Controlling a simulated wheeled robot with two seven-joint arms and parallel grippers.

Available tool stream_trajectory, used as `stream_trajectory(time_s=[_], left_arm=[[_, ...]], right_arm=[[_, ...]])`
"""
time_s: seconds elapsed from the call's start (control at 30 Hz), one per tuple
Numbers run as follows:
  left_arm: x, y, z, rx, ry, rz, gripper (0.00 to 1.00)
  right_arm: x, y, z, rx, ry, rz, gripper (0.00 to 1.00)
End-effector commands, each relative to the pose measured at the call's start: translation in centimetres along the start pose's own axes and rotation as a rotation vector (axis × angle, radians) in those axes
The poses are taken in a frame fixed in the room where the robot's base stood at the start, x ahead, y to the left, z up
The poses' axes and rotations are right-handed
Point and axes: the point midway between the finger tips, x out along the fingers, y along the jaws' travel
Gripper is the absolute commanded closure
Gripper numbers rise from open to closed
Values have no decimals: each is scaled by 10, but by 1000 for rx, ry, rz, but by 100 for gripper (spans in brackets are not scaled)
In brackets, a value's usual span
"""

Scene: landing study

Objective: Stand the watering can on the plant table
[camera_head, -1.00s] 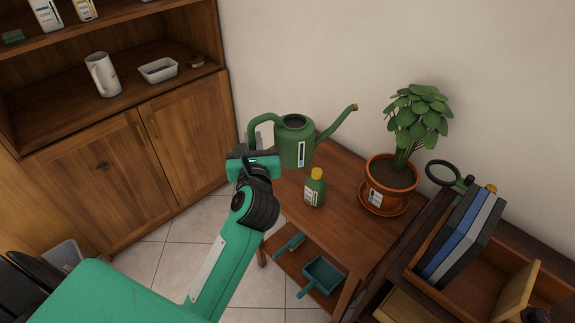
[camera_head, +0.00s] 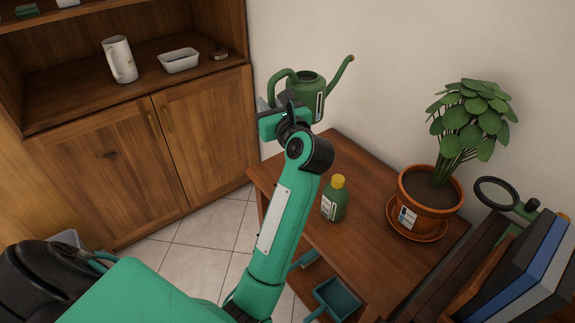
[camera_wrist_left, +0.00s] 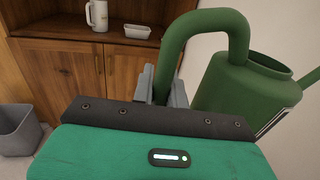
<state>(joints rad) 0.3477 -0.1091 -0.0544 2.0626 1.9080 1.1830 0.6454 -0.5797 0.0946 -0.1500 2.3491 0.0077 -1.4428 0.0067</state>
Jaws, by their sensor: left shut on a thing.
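The green watering can (camera_head: 311,84) has a loop handle at its left, a white label and a long spout pointing up right. My left gripper (camera_head: 284,108) is shut on its handle, which also shows between the fingers in the left wrist view (camera_wrist_left: 163,85). The can is upright, at the back left end of the wooden plant table (camera_head: 372,178). My arm hides its base, and it looks held above the tabletop; the exact gap cannot be told. My right gripper is not in view.
A green bottle with a yellow cap (camera_head: 334,199) stands mid-table. A potted plant (camera_head: 431,192) on a saucer stands to its right. Bare tabletop lies behind the bottle. A cabinet (camera_head: 140,160) is at left, a wall behind, and a box of books (camera_head: 530,265) at right.

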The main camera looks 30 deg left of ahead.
Motion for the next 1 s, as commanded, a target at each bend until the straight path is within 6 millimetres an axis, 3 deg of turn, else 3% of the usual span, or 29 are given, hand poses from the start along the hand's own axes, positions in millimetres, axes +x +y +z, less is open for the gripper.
stream_trajectory(time_s=[0.1, 0.4, 0.9, 1.0], left_arm=[[0, 1, -36, 10, 0, 0, 100], [-1, 1, -111, 6, -2, -2, 100], [-1, 2, -172, 4, -2, -1, 100], [-1, 2, -177, 1, -2, -1, 100]], right_arm=[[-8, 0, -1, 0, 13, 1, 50], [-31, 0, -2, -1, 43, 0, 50], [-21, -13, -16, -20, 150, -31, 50], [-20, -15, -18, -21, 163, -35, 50]])
